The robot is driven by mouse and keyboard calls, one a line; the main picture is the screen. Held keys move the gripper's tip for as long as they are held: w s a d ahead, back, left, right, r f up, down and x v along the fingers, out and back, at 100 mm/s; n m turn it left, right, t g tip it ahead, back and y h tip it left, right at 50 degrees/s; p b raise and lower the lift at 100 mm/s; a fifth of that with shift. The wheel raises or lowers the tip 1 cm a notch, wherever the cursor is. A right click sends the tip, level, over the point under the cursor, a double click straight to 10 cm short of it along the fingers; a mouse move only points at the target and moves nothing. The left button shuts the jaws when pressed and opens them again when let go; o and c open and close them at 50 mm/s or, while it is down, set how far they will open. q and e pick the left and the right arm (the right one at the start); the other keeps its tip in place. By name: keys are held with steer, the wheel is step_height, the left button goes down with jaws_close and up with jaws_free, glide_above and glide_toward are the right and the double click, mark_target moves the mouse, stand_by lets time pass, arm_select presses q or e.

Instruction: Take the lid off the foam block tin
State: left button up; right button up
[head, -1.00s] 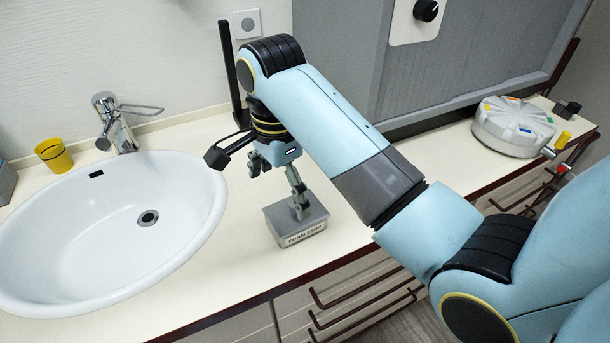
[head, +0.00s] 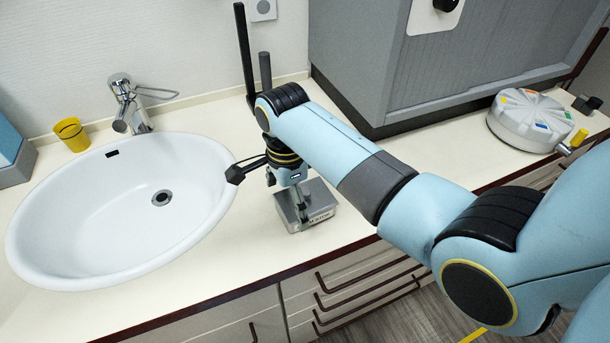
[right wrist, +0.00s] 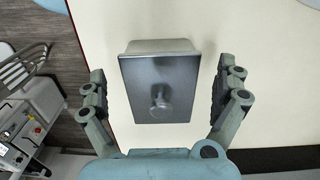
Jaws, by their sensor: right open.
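The foam block tin (head: 319,214) is a small grey box with a lettered label on its front, standing on the counter right of the sink. Its flat grey lid (right wrist: 160,72) is on it, with a round knob (right wrist: 160,99) standing up from the lid in the right wrist view. My right gripper (head: 296,205) is over the tin in the head view, partly hiding it. In the right wrist view the gripper (right wrist: 161,75) is open, one finger on either side of the lid, with gaps to both edges. My left gripper is not in view.
The white sink (head: 60,245) with its tap (head: 128,105) lies to the left, with a yellow cup (head: 72,135) behind it. A grey cabinet (head: 450,70) stands behind, and a round white segmented container (head: 530,118) is at the right. The counter's front edge is close to the tin.

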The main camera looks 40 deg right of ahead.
steer(key=c, duration=1.1)
steer(key=shift+c, duration=0.4)
steer(key=shift+r, duration=0.1)
